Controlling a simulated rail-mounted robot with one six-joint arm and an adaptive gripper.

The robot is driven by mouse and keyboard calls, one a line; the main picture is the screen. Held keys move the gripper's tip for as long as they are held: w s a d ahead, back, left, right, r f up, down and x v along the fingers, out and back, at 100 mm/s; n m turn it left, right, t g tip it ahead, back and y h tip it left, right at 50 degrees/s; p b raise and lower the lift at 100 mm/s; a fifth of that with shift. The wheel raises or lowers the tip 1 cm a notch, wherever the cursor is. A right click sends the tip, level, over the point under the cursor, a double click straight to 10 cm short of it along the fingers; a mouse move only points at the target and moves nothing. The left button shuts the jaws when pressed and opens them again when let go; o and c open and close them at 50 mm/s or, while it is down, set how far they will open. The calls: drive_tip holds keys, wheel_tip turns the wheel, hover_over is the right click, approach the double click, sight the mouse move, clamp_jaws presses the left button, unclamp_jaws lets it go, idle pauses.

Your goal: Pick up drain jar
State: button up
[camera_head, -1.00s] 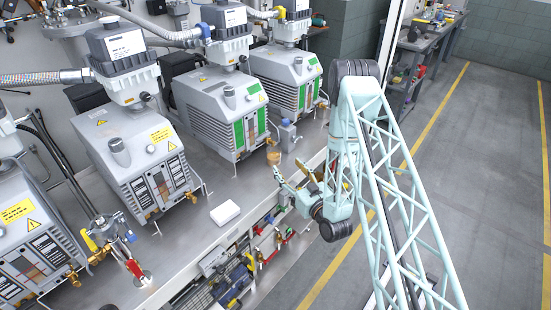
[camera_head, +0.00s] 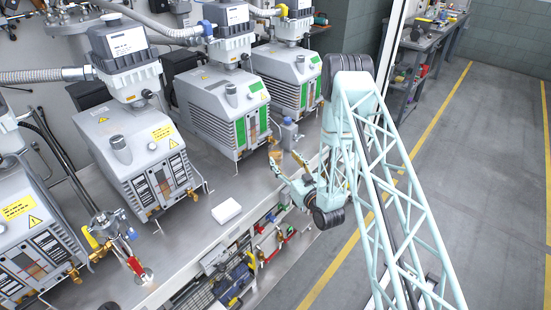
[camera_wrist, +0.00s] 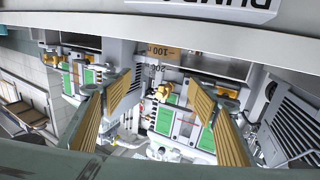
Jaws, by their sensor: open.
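The drain jar (camera_wrist: 165,52) shows in the wrist view as a clear vessel with amber liquid and 100 and 200 marks. It appears upside down there, in line with the gap between my fingers. In the head view a small amber-brown patch that looks like the jar (camera_head: 275,157) is at the front of the middle pump, on the bench. My gripper (camera_wrist: 159,82) is open, with tan-padded fingers spread to both sides of the jar in the picture. In the head view my gripper (camera_head: 287,167) is close in front of the jar. I cannot tell any contact.
Grey vacuum pumps (camera_head: 150,165) stand in a row on the steel bench. A blue-capped item (camera_head: 288,132) stands close behind the jar. A white block (camera_head: 226,211) lies nearer the front edge. Tools (camera_head: 235,285) fill the shelf below. The aisle floor (camera_head: 480,180) is clear.

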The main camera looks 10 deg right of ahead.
sight(279, 153)
drive_tip(key=shift+x, duration=1.75)
drive_tip(key=shift+w, duration=0.1)
drive_tip(key=shift+b+x, duration=0.6)
drive_tip(key=shift+x, duration=1.9)
drive_tip(key=shift+a+f, duration=0.1)
drive_tip(key=c, duration=1.1)
